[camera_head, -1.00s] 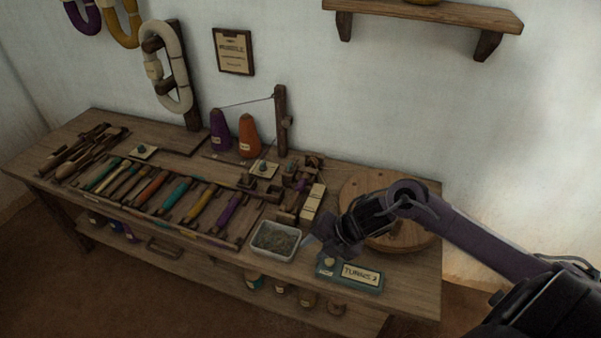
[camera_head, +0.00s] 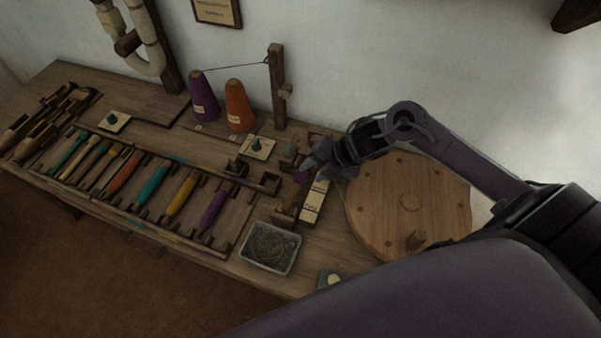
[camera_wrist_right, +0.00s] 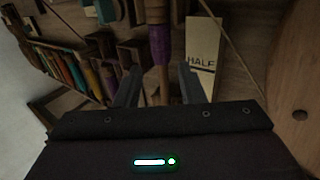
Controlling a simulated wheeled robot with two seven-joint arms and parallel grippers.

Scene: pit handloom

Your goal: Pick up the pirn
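A pirn with purple thread (camera_wrist_right: 160,44) on a wooden shaft stands out in the right wrist view, its shaft running between my two fingers. My right gripper (camera_wrist_right: 160,86) is open, with a gap on each side of the shaft. In the head view my right gripper (camera_head: 308,170) is over the small wooden fixtures beside the labelled block, and a bit of purple shows at its tip. The rest of this pirn is hidden there. My left gripper is not in view.
A pale block marked HALF (camera_wrist_right: 203,55) lies close beside the pirn. A grey tray (camera_head: 246,256), a round wooden board (camera_head: 440,185) and a rack of coloured bobbins (camera_head: 178,196) are on the bench. Purple (camera_head: 203,98) and orange (camera_head: 239,108) cones stand behind.

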